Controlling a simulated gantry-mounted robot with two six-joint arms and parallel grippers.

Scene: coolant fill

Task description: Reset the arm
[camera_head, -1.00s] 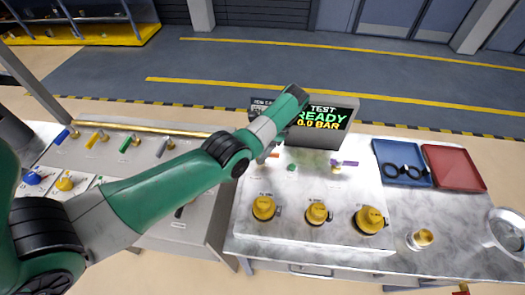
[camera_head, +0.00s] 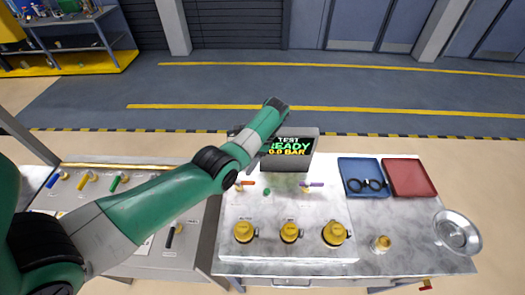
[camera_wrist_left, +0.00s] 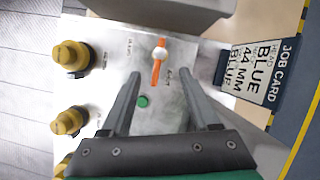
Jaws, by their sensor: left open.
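My left arm (camera_head: 150,205) reaches in from the left over the metal worktop (camera_head: 385,215). Its bent wrist is in front of the left part of the display. In the left wrist view my left gripper (camera_wrist_left: 164,82) is open, with two grey fingers apart and nothing between them. Beyond the fingertips is an orange lever (camera_wrist_left: 158,62) on a round fitting. A green button (camera_wrist_left: 142,101) shows between the fingers, on the panel below. I cannot tell how high the fingers are above it. In the head view the gripper is mostly hidden by the arm. My right gripper is not in view.
The display (camera_head: 293,150) reads READY, 0.0 BAR. Yellow caps (camera_head: 290,232) line the panel front. A purple lever (camera_head: 313,184), blue tray (camera_head: 363,180) with black rings, red tray (camera_head: 409,178) and metal bowl (camera_head: 457,233) lie right. A job card (camera_wrist_left: 258,75) reads BLUE 44 MM.

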